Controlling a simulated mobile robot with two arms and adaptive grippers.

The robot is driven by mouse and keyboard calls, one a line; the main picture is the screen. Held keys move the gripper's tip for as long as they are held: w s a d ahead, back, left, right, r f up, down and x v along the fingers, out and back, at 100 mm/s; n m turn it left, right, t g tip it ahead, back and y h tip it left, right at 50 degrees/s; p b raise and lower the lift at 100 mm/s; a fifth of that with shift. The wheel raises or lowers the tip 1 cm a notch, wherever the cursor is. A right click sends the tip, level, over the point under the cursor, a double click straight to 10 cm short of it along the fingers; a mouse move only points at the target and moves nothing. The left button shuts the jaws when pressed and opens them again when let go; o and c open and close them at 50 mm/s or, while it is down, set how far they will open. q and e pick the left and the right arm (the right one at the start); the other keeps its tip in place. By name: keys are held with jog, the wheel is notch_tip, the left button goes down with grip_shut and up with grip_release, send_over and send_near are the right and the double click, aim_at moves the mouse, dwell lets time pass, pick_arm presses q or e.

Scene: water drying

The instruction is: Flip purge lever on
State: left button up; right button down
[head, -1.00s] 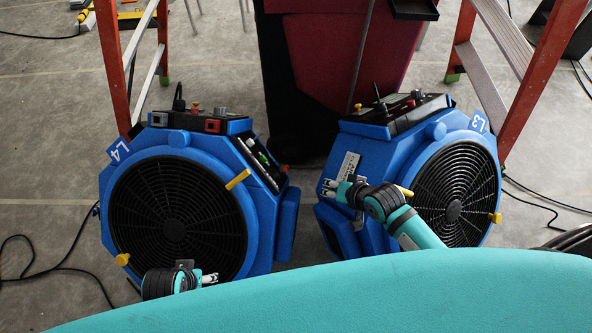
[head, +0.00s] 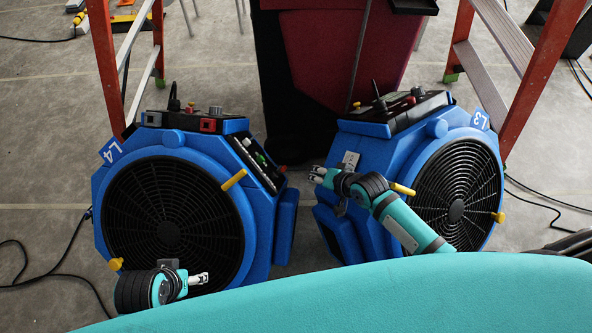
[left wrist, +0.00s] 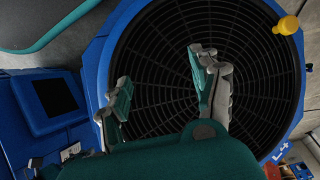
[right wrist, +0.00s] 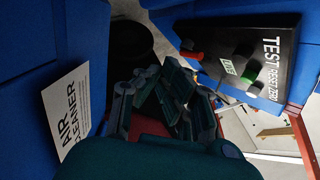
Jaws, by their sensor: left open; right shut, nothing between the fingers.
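Two blue air machines stand on the floor, L4 (head: 112,150) on the left and L3 (head: 362,155) on the right. L4's black side panel (head: 258,162) faces the gap between them. In the right wrist view, a black panel (right wrist: 275,50) reads TEST, RESET, ZERO and carries a small red lever (right wrist: 191,54) and a green knob (right wrist: 250,76). I cannot tell which part is the purge lever. My right gripper (head: 317,174) is shut and empty in the gap, apart from the panel. My left gripper (head: 202,279) is open and empty before L4's grille (left wrist: 165,90).
An AIR CLEANER label (right wrist: 68,110) is on the blue wall beside my right gripper. A yellow handle (head: 234,180) sticks out of L4 near its side panel. Orange ladders (head: 535,90) stand behind both sides, and a dark red bin (head: 330,50) stands behind the gap.

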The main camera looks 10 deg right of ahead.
aim_at(282, 169)
pick_arm(q)
jog(key=shift+b+v, duration=1.15)
jog(key=shift+v, duration=0.95)
pick_arm(e)
jog(key=w+a+f, duration=0.2)
jog(key=w+a, duration=0.3)
jog(key=shift+f, duration=0.4)
pick_arm(q)
jog(key=shift+s+a+r, duration=0.1)
jog(key=shift+s+a+r+p, duration=0.15)
jog(key=shift+s+r+p, duration=0.3)
jog(key=shift+s+p, duration=0.1)
pick_arm(e)
jog(key=shift+w+a+r, duration=0.1)
jog(key=shift+r, duration=0.1)
